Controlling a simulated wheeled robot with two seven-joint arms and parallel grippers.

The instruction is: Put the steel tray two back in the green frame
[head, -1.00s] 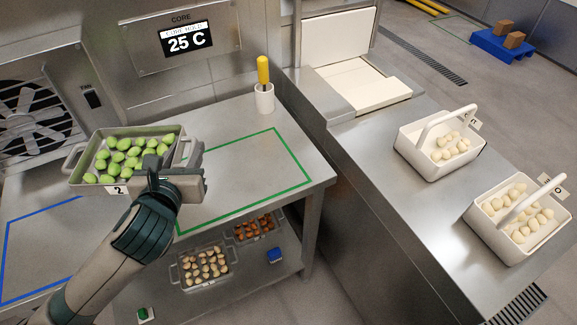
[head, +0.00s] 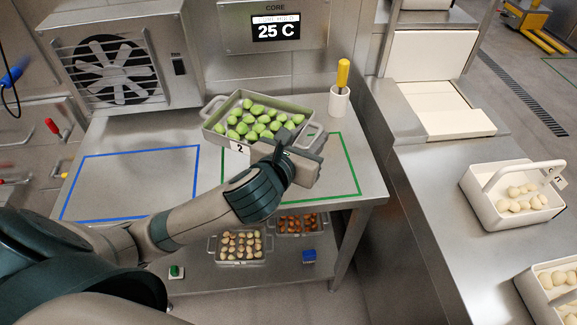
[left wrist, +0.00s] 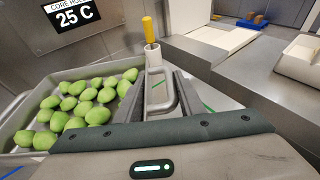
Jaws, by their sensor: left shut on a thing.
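The steel tray two (head: 238,150), full of green filled pasta and tagged "2", is held in the air above the steel table. It also shows at the left of the left wrist view (left wrist: 20,158). My left gripper (head: 305,150) is shut on the tray's right-hand handle (left wrist: 163,92). The green frame (head: 352,170) is an outline on the right part of the table. The tray hangs over its left and back part, and the tray and my arm hide some of it. My right gripper is not in view.
An empty blue frame (head: 128,150) lies on the left of the table. A white cup (head: 339,103) with a yellow-handled tool stands at the back right. A fan unit (head: 125,65) stands at the back left. Pasta trays sit on the lower shelf (head: 210,285); white baskets (head: 510,212) stand at right.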

